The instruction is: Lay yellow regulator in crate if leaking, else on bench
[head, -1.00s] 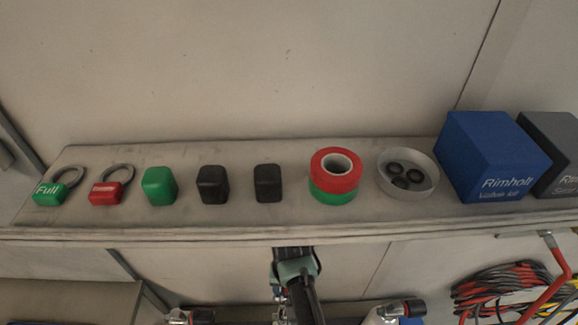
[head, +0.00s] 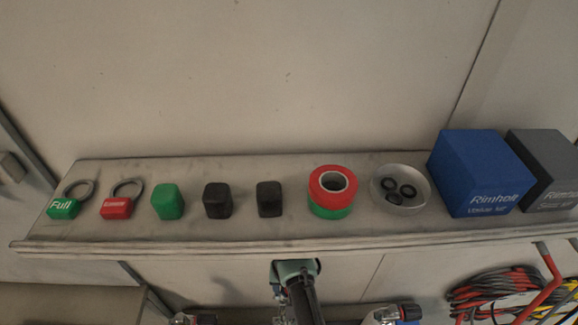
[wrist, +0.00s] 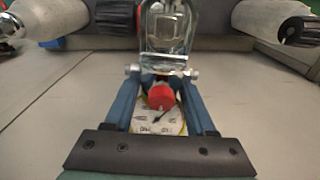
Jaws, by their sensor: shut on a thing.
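My gripper (wrist: 162,100) is shut on a metal-yoked piece that I take to be the yellow regulator (wrist: 164,30). A red round cap (wrist: 161,97) sits between the blue fingers. Below it a white face with small print and a dark pointer (wrist: 158,122) has a yellow rim; its reading is too small to tell. In the head view my gripper (head: 293,295) is at the bottom, below the shelf edge, and what it holds is mostly hidden. I cannot make out the crate, and the bench is not clearly identifiable.
The shelf (head: 300,240) bears a green "Full" tag (head: 64,208), a red tag (head: 117,207), green and black caps, tape rolls (head: 331,190), a dish of black rings (head: 400,186) and boxes (head: 475,175). Valves (head: 395,312) flank my gripper below; hoses (head: 500,292) hang right.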

